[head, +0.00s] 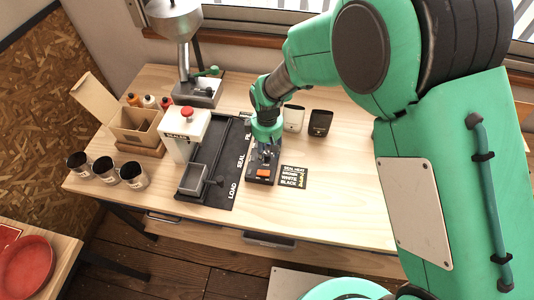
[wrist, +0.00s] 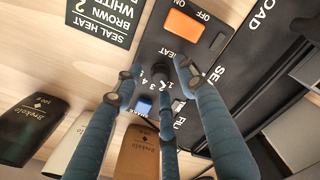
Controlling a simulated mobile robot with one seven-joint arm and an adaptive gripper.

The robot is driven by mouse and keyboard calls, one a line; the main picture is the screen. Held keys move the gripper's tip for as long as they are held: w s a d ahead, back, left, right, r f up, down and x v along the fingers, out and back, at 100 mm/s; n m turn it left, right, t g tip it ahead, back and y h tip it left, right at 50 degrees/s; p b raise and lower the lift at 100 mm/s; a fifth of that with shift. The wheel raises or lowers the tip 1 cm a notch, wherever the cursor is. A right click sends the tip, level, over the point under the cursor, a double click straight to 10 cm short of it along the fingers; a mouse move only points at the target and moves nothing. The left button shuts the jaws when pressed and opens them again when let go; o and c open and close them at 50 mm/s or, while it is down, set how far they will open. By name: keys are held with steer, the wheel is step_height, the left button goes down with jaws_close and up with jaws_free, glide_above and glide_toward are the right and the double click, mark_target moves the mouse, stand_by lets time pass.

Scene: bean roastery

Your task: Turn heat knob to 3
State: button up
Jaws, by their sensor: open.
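The control box (head: 262,173) stands on the table beside the black sealer mat, with my gripper (head: 267,150) pointing down over it. In the wrist view its face shows an orange switch (wrist: 183,27) marked ON and OFF, the word HEAT, and a small dark heat knob (wrist: 160,71) with printed numbers beside it. A blue button or light (wrist: 143,105) sits lower on the face. My gripper (wrist: 157,78) is open, its blue-grey fingers spread around the knob area. I cannot tell whether they touch the knob. The knob's pointer setting is too small and partly hidden to read.
A seal heat card (head: 293,177) lies right of the box. A white bag (head: 293,118) and a black bag (head: 320,122) stand behind. The sealer (head: 186,135) and its mat (head: 228,165) are left. The front right table is clear.

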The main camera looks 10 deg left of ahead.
steer(key=shift+f, duration=0.3)
jaws_close()
steer(key=shift+m, duration=0.5)
steer(key=m+p, duration=0.2)
steer(key=m, duration=0.3)
steer(key=shift+r, duration=0.1)
steer(key=m+p, duration=0.1)
steer(key=m, duration=0.5)
steer(key=shift+p, duration=0.35)
